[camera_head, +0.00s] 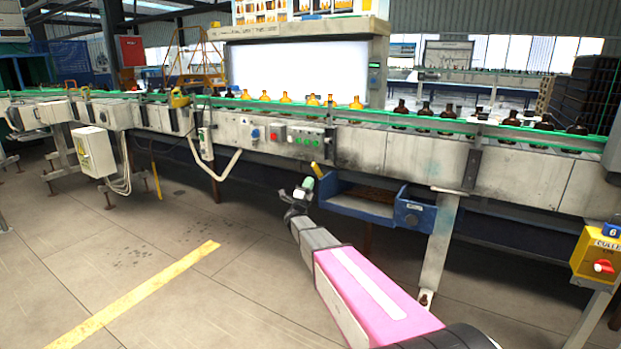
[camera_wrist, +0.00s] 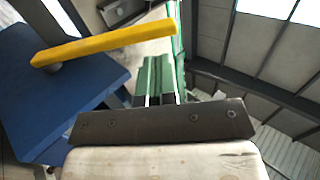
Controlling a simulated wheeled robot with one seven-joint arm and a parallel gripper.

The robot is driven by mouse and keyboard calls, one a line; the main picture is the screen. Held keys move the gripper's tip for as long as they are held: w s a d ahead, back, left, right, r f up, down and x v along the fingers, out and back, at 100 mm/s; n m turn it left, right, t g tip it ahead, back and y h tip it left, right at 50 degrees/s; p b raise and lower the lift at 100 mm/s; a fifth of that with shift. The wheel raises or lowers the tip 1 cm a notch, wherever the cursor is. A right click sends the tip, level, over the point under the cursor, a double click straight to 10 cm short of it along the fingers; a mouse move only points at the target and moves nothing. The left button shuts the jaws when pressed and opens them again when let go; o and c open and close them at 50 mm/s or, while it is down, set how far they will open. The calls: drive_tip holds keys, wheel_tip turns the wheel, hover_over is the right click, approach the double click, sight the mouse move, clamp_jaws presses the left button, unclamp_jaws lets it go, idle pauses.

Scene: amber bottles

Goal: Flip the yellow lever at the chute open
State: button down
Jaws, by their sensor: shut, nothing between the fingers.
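The yellow lever (camera_head: 317,168) stands tilted at the upper left corner of the blue chute (camera_head: 357,206) under the conveyor. In the wrist view the lever (camera_wrist: 108,45) is a long yellow bar, joined near its left end to the blue chute part (camera_wrist: 60,100). My gripper (camera_head: 306,184) is just left of and slightly below the lever in the head view. In the wrist view my gripper's green fingers (camera_wrist: 156,62) are together and empty, close to the right part of the bar. I cannot tell whether they touch it.
The conveyor (camera_head: 370,148) with amber bottles runs above the chute. A control panel (camera_head: 290,137) with buttons is on its side. A blue box (camera_head: 414,216) and a support leg (camera_head: 440,240) stand right of the chute.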

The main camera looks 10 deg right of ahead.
drive_tip(key=v, duration=0.9)
drive_tip(key=shift+s+r, duration=0.2)
drive_tip(key=shift+s, duration=0.15)
drive_tip(key=shift+a, duration=0.15)
drive_tip(key=s+d+f+n+g+y, duration=0.1)
drive_tip(key=s+f+n+g+y, duration=1.1)
drive_tip(key=n+y, duration=0.75)
drive_tip(key=s+d+f+n+g+h, duration=0.1)
drive_tip(key=s+d+n+g, duration=0.1)
drive_tip(key=s, duration=0.6)
drive_tip(key=s+d+n+g+h, duration=0.1)
drive_tip(key=s+g, duration=0.3)
drive_tip(key=s, duration=0.4)
drive_tip(key=s+d+f+n+g+h, duration=0.1)
drive_tip(key=s+d+n+g, duration=0.2)
drive_tip(key=s, duration=0.5)
drive_tip(key=shift+s+f, duration=0.25)
drive_tip(key=shift+f, duration=0.05)
